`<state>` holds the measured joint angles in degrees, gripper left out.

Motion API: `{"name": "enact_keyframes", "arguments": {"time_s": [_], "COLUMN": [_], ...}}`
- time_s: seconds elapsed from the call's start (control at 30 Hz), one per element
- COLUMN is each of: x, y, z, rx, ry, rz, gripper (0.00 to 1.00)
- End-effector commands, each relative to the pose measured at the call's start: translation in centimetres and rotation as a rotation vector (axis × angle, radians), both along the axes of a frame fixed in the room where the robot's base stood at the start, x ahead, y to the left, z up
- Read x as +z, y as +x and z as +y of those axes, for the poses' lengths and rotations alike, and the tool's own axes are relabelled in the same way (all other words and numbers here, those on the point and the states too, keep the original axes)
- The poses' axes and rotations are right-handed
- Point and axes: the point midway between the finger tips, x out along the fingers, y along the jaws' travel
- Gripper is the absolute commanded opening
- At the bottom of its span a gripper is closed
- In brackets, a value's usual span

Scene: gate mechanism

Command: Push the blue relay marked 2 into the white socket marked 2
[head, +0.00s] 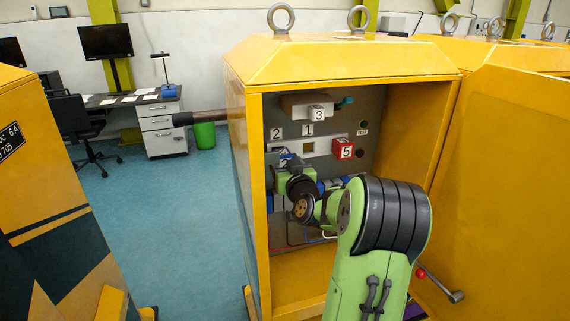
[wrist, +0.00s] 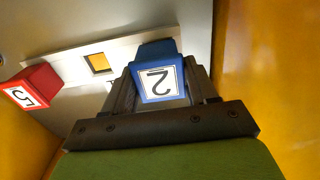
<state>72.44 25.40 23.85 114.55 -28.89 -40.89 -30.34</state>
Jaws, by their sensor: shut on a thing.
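The blue relay marked 2 (wrist: 157,82) is held between the two fingers of my gripper (wrist: 161,72) in the wrist view, its numbered face towards the camera. In the head view the relay (head: 284,160) shows partly above my gripper (head: 289,167), near the left end of the white socket strip (head: 318,147). The label 2 (head: 276,134) is above that end. In the wrist view the relay's far end overlaps the strip (wrist: 127,52) and hides the socket behind it. I cannot tell whether the relay is inside the socket or just in front.
A red relay marked 5 (head: 342,148) sits at the strip's right end. The label 1 (head: 308,129) is above the middle, where an opening (wrist: 97,62) shows empty. A white block marked 3 (head: 317,113) is higher up. Yellow cabinet walls and an open door (head: 510,190) bound the space.

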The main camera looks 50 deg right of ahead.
Motion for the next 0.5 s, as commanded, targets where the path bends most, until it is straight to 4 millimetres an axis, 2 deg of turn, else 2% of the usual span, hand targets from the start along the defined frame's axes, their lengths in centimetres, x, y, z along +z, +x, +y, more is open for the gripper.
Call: {"name": "enact_keyframes", "arguments": {"time_s": [0.5], "x": [0.05], "y": [0.76], "z": [-0.4], "rx": [0.001], "ry": [-0.001], "rz": [0.0], "gripper": [0.26]}}
